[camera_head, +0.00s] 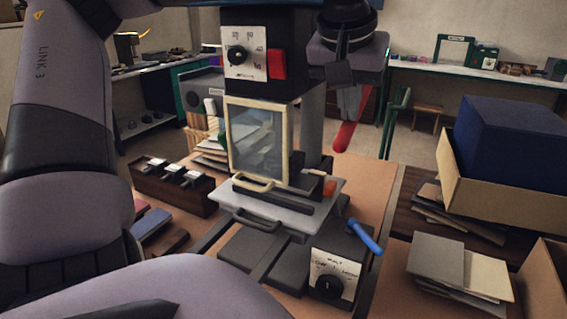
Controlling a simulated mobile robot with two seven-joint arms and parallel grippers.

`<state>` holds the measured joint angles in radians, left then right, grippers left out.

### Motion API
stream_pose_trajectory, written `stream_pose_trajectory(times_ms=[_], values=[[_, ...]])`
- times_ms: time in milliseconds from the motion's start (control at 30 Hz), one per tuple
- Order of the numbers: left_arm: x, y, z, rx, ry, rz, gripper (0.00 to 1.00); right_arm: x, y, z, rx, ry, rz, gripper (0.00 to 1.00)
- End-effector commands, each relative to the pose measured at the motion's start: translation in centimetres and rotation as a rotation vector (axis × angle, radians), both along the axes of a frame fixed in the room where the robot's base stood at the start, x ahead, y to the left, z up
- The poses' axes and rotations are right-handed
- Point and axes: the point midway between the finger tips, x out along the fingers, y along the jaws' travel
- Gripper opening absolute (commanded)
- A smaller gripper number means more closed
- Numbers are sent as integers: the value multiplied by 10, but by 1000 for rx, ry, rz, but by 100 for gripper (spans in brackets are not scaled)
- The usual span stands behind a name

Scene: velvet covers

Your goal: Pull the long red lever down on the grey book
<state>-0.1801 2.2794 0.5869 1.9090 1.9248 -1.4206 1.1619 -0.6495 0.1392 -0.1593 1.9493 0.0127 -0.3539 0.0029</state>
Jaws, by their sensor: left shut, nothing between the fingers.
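The press (270,82) stands on the bench with a dial and a red switch on its dark head. Its long red lever (345,137) hangs down at the right side, tilted, with its lower end showing. My left gripper (347,112) points down at the lever's upper part, fingers shut and empty. It hides that part; I cannot tell whether they touch. A framed clear guard (257,140) stands below the head. A dark grey flat piece (272,197) lies on the pale plate (318,207); I cannot tell whether it is the grey book. My right gripper is not in view.
A blue handle (365,238) sticks out at the press's lower right, near a dial box (333,279). A dark rack (172,188) stands left. Grey boards (437,258) and a carton (475,190) with a blue block are at right. Bare bench lies between.

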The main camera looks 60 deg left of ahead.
Motion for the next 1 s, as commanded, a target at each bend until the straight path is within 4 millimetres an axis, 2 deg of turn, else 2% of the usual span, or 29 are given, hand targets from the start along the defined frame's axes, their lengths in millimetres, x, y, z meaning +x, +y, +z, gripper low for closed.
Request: stream_pose_trajectory(times_ms=[267,700,1000], values=[[1,0,-4,0,3,0,0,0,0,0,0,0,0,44],[10,6,-32,-2,8,2,0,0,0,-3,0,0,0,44],[11,7,-36,-5,11,4,0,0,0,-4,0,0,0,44]])
